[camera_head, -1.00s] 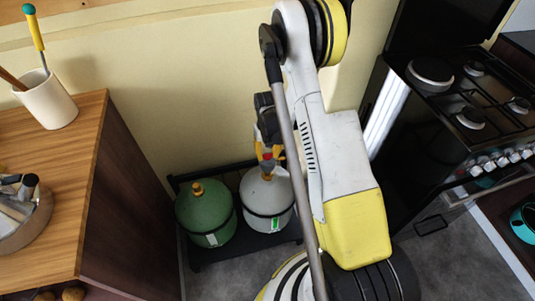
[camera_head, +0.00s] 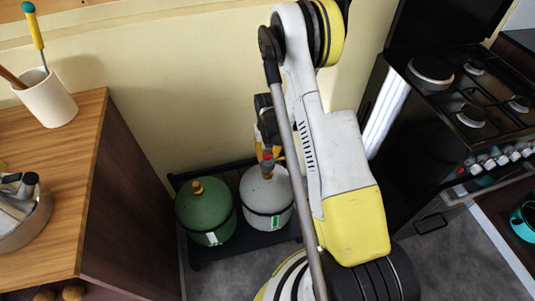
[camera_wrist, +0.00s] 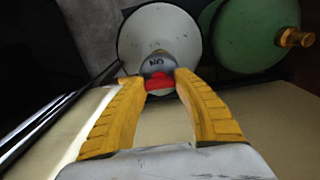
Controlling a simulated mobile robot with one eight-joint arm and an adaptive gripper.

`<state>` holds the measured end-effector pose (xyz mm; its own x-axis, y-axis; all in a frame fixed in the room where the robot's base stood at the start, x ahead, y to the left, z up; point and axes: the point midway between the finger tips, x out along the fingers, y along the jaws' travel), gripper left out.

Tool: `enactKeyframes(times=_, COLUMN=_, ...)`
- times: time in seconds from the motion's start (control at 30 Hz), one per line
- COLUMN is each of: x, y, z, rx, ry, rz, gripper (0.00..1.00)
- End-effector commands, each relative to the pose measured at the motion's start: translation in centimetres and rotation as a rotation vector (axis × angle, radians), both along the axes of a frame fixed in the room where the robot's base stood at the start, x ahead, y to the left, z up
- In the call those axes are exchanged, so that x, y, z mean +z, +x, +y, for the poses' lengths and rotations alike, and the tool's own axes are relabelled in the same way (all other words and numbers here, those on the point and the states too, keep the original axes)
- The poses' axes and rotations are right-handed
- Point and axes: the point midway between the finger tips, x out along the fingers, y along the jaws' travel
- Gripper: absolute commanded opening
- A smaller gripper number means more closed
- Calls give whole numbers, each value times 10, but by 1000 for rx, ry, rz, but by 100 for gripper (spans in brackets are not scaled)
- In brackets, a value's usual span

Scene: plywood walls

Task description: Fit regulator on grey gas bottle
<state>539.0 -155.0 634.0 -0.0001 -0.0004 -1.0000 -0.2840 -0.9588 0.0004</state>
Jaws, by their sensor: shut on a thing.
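The grey gas bottle (camera_head: 268,192) stands upright on the floor rack in the head view; its pale round top (camera_wrist: 135,40) fills the upper middle of the wrist view. The regulator (camera_wrist: 158,64) is a small grey body with a red part on the near side. My gripper (camera_wrist: 157,79) has two yellow fingers shut on the regulator. In the head view the regulator (camera_head: 267,163) is over the middle of the grey bottle's top. The bottle's valve is mostly hidden behind the regulator, so I cannot tell whether the two touch.
A green gas bottle (camera_head: 205,212) with a brass valve stands just left of the grey one on the black rack (camera_head: 212,252). A wooden cabinet (camera_head: 135,190) is at left, a black stove (camera_head: 440,130) at right, and the wall close behind.

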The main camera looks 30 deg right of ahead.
Motion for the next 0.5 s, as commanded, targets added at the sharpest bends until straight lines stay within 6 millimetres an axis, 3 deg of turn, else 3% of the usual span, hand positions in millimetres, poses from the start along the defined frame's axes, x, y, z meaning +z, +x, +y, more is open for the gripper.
enactKeyframes(times=0.5, x=-8, y=0, z=0, rx=0, ry=0, rz=0, gripper=0)
